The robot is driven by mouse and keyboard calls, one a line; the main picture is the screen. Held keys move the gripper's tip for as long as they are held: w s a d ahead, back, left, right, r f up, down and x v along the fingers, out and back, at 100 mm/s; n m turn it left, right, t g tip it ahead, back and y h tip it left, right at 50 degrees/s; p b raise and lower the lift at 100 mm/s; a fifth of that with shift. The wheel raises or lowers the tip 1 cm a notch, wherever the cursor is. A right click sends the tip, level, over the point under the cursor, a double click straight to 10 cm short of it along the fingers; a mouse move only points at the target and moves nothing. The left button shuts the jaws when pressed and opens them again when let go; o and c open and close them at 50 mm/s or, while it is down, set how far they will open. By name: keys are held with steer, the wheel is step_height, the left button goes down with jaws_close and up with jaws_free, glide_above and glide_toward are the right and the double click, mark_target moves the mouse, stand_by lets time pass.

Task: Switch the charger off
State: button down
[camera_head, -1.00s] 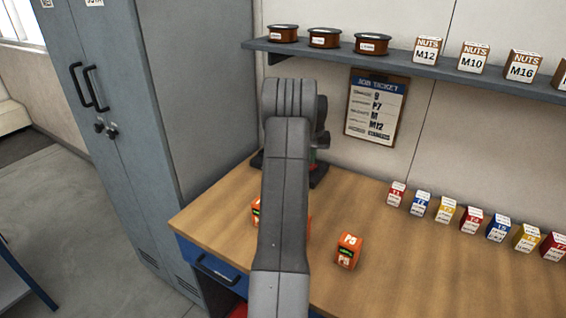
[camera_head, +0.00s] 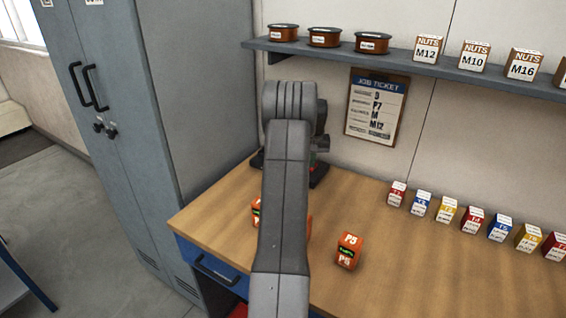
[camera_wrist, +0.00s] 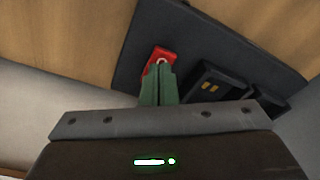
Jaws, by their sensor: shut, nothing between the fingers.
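The charger (camera_wrist: 190,40) is a dark flat unit on the wooden bench, with dark bays, one showing small gold contacts. A red switch (camera_wrist: 158,58) sits on it. My gripper (camera_wrist: 160,72) is shut and empty, with its green fingertips right at the red switch; I cannot tell whether they touch it. In the head view my arm covers most of the charger (camera_head: 318,176), and only its dark edge shows beside the arm. The switch's on or off state cannot be told.
Orange battery packs, one marked P5 (camera_head: 348,250) and one partly behind my arm (camera_head: 256,212), stand on the bench (camera_head: 420,270). Several small coloured boxes (camera_head: 445,210) line the back. A shelf (camera_head: 400,62) holds spools and nut boxes. A job ticket (camera_head: 376,107) hangs below it. A grey locker (camera_head: 140,130) stands left.

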step_height(320, 180, up, 7)
steer(key=p, duration=0.4)
steer(key=shift+p, duration=0.4)
stand_by(0.4)
